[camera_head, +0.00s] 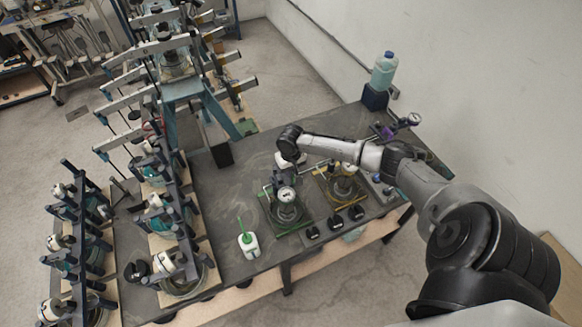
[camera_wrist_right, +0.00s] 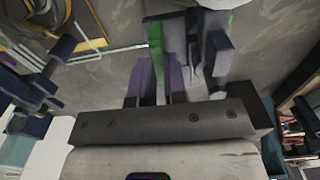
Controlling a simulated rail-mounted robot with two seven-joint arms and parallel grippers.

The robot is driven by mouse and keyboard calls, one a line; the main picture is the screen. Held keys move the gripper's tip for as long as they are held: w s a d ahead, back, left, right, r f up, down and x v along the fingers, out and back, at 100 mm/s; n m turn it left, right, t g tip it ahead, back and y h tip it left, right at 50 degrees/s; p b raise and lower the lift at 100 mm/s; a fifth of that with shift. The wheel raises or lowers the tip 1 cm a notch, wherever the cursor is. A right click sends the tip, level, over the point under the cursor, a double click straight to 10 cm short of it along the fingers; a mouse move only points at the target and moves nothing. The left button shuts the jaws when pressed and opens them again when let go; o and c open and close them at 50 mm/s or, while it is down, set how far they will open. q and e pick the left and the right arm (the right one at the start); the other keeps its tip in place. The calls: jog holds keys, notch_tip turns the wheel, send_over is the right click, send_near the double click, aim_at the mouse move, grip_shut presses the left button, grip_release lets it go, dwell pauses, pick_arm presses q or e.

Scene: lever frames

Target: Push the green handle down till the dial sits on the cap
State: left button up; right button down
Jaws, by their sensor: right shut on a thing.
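A lever frame on a green-edged base (camera_head: 304,224) stands on the dark table, with a round white dial (camera_head: 286,194) over its middle. My right gripper (camera_head: 285,172) is at the far side of this frame, behind the dial. In the right wrist view, its purple fingers (camera_wrist_right: 157,82) are shut on the green handle (camera_wrist_right: 155,45), which stands between them. The handle is hidden or too small to tell in the head view. The cap under the dial cannot be made out, nor whether the dial touches it. My left gripper is not in view.
A similar frame with a yellowish base (camera_head: 326,184) stands close on the right. Several black knobs (camera_head: 334,222) lie along the front. A white bottle with a green stem (camera_head: 249,243) stands at the left front. Tall lever racks (camera_head: 190,85) crowd the left. Bare table (camera_head: 225,200) lies between.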

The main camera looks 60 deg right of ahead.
notch_tip(320, 180, down, 3)
jog(key=shift+r, duration=0.1)
jog(key=c, duration=1.2)
grip_release()
jog(key=shift+o, duration=0.2)
jog(key=shift+r, duration=0.1)
notch_tip(320, 180, up, 14)
jog(key=b, duration=0.1)
